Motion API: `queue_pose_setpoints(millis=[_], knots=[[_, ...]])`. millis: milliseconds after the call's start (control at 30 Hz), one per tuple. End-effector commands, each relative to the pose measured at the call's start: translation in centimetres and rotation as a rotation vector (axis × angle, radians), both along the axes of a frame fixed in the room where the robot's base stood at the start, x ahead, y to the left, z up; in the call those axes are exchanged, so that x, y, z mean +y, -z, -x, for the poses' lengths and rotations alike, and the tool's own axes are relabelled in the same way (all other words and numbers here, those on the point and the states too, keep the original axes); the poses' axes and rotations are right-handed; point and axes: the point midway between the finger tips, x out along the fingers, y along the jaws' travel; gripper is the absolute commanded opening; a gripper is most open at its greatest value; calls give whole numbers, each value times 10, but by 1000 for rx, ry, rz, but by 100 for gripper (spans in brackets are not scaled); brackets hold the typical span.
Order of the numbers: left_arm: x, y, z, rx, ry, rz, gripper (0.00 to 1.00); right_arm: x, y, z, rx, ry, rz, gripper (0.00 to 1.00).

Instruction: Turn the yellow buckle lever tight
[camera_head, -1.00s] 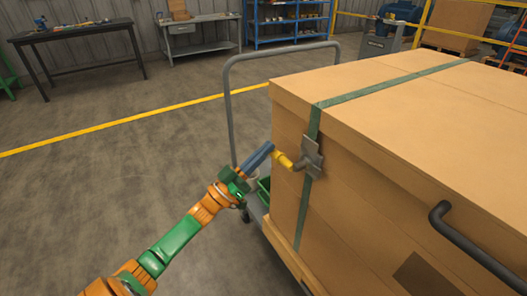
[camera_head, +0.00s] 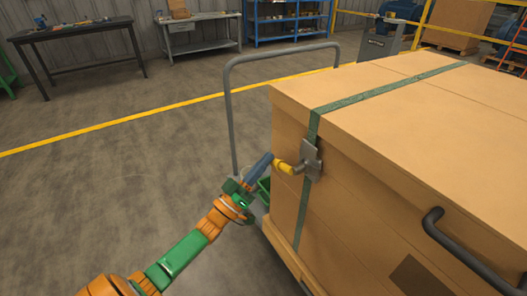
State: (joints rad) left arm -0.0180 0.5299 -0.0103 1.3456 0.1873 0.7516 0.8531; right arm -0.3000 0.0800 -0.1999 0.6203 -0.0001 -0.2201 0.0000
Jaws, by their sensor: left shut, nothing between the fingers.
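The yellow lever (camera_head: 284,167) sticks out to the left from a grey metal buckle (camera_head: 311,160). The buckle sits on a green strap (camera_head: 313,127) that runs over a large cardboard box (camera_head: 350,180) and down its side. My left gripper (camera_head: 269,158) has blue-grey fingers and is shut and empty. Its tips are right beside the left end of the yellow lever; I cannot tell whether they touch it. My right gripper is not in view.
The box stands on a cart with a tall grey handle frame (camera_head: 230,110). A dark handle (camera_head: 470,250) juts from the box side at lower right. Workbenches (camera_head: 80,42) and a blue shelf (camera_head: 285,22) stand far back. The floor at left is clear.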

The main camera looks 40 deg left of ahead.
Motion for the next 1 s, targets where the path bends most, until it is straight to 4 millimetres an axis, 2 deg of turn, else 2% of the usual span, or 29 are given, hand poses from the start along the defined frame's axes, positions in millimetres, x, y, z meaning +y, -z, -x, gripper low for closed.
queue_pose_setpoints(millis=[467, 1000], knots=[[-16, 28, 7, 172, 0, 415, 0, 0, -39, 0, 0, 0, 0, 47], [-46, 52, 19, 358, 0, 868, 0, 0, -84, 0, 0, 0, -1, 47]])
